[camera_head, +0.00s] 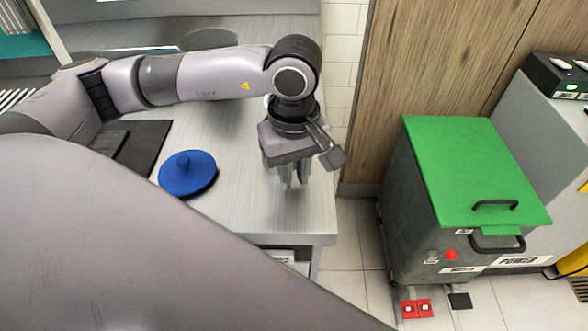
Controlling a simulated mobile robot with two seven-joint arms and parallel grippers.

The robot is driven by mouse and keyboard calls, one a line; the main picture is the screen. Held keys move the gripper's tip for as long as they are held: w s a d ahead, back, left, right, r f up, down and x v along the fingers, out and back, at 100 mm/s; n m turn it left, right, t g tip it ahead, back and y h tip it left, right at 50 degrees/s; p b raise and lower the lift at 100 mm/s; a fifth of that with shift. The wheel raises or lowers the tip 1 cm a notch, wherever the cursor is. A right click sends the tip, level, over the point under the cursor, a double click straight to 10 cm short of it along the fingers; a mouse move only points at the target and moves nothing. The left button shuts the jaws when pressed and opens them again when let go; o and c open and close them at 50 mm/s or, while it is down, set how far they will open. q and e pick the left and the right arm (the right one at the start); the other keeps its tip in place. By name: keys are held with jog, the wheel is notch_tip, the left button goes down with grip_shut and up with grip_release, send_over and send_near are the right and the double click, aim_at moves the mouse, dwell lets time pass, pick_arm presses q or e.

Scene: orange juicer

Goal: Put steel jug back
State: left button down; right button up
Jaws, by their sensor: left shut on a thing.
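My left gripper (293,180) points down over the right part of the grey counter (245,215), close to its right edge. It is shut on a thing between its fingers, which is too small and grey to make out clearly. I cannot pick out the steel jug with certainty. Part of the counter behind the gripper and arm is hidden. My right gripper is not in view.
A blue round lid with a knob (187,173) lies on the counter left of the gripper. A dark flat board (140,150) lies further left. A grey cabinet with a green top (465,170) stands to the right, across a tiled floor gap.

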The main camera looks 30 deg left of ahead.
pick_arm(q)
jog(key=c, duration=1)
grip_release()
jog(key=shift+r, duration=0.35)
notch_tip(320, 180, up, 12)
jog(key=shift+f+b, duration=0.2)
jog(key=shift+b, duration=0.1)
